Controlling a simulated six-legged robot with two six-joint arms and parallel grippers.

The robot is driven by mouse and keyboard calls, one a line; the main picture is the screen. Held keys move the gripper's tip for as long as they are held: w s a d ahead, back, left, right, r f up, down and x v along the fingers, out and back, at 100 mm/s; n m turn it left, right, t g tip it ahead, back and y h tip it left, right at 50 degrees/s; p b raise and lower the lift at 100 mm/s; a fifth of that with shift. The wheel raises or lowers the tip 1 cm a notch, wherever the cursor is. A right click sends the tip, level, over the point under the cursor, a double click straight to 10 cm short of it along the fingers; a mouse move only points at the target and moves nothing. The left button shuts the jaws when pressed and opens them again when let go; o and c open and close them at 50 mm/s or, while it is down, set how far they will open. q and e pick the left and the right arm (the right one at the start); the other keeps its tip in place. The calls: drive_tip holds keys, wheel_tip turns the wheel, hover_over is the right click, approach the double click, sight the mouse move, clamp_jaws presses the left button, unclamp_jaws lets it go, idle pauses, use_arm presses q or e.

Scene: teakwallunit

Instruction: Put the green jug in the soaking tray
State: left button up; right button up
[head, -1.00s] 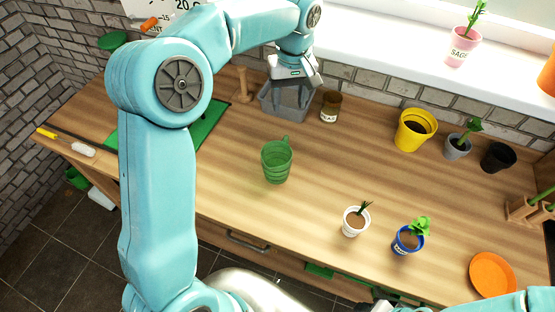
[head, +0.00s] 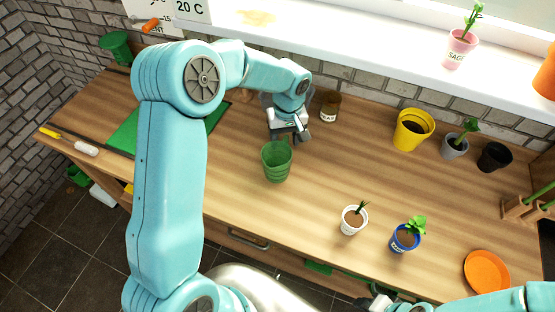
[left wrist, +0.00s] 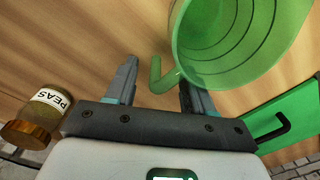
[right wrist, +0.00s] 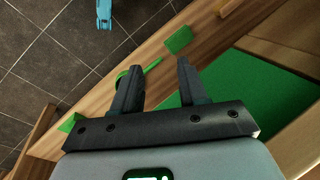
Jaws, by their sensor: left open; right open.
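The green jug (head: 277,162) stands upright on the wooden worktop. In the left wrist view the jug (left wrist: 225,45) is at upper right, with its handle (left wrist: 158,78) reaching between my left fingers. My left gripper (head: 289,137) is open just behind the jug, fingers pointing down; the left wrist view shows the left gripper (left wrist: 158,88) on both sides of the handle, not closed on it. My right gripper (right wrist: 160,72) is open and empty, over the front edge area.
A brown jar labelled PEAS (head: 330,107) stands right of my left gripper. A yellow pot (head: 412,130), a white pot (head: 353,219), a blue pot (head: 404,238) and an orange plate (head: 487,272) stand further right.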

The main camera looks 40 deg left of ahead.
use_arm(q)
drive_tip(key=shift+w, duration=0.1)
clamp_jaws()
wheel_tip(320, 180, up, 20)
drive_tip(key=shift+b, duration=0.45)
